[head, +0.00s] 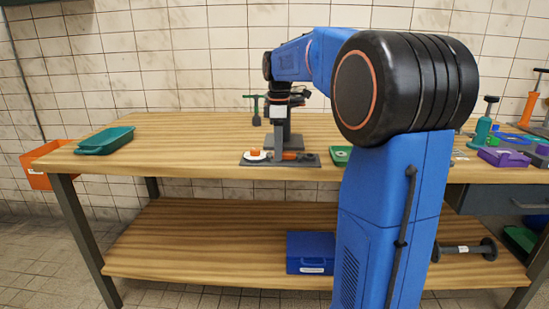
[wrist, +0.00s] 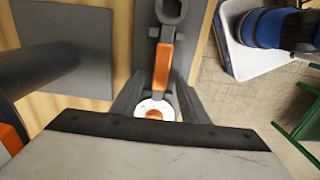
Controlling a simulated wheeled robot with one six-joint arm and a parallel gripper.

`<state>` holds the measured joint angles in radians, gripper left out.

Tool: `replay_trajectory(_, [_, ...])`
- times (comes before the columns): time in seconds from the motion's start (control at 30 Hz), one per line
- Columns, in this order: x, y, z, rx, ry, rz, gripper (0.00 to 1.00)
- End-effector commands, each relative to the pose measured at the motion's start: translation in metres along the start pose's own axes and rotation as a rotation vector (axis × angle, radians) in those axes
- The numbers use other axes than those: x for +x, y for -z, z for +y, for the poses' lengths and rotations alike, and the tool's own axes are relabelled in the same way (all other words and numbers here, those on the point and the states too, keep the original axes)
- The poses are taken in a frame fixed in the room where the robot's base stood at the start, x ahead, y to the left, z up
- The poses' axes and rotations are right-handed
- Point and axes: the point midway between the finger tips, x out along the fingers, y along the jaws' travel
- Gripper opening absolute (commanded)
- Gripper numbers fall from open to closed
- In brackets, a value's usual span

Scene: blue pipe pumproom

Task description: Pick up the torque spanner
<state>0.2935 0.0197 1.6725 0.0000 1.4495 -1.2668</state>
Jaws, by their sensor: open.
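The torque spanner (wrist: 162,65) lies on a dark grey board in the wrist view, with a dark ring end at the top and an orange grip. A white disc with an orange centre (wrist: 154,111) shows at its lower end; I cannot tell whether it is part of the spanner. In the head view the spanner's orange grip (head: 289,155) shows near the bench's front edge, partly hidden. My gripper (wrist: 158,85) is open, pointing down, with its fingers on either side of the spanner's lower part. I cannot tell whether they touch it. It holds nothing.
A dark stand with a square base plate (wrist: 62,45) rises close beside the board. A green tray (head: 106,140) lies at the left of the bench. Purple and green items (head: 503,157) crowd the right end. The bench between tray and board is clear.

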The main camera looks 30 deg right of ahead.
Motion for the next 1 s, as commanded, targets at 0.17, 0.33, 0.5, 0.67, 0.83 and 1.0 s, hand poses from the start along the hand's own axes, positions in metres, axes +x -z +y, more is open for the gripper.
replay_trajectory(0.17, [0.003,0.0,0.0,0.0,-0.001,0.0,0.41])
replay_trajectory(0.33, [0.003,0.0,0.0,0.0,0.0,0.0,0.24])
replay_trajectory(0.5, [0.003,0.0,0.0,0.0,0.0,0.0,0.0])
replay_trajectory(0.67, [0.002,0.0,0.0,0.0,-0.001,0.0,0.0])
replay_trajectory(0.83, [-0.004,0.0,0.0,0.0,-0.002,0.0,0.0])
replay_trajectory(1.0, [-0.029,0.0,0.001,0.0,-0.003,0.001,0.0])
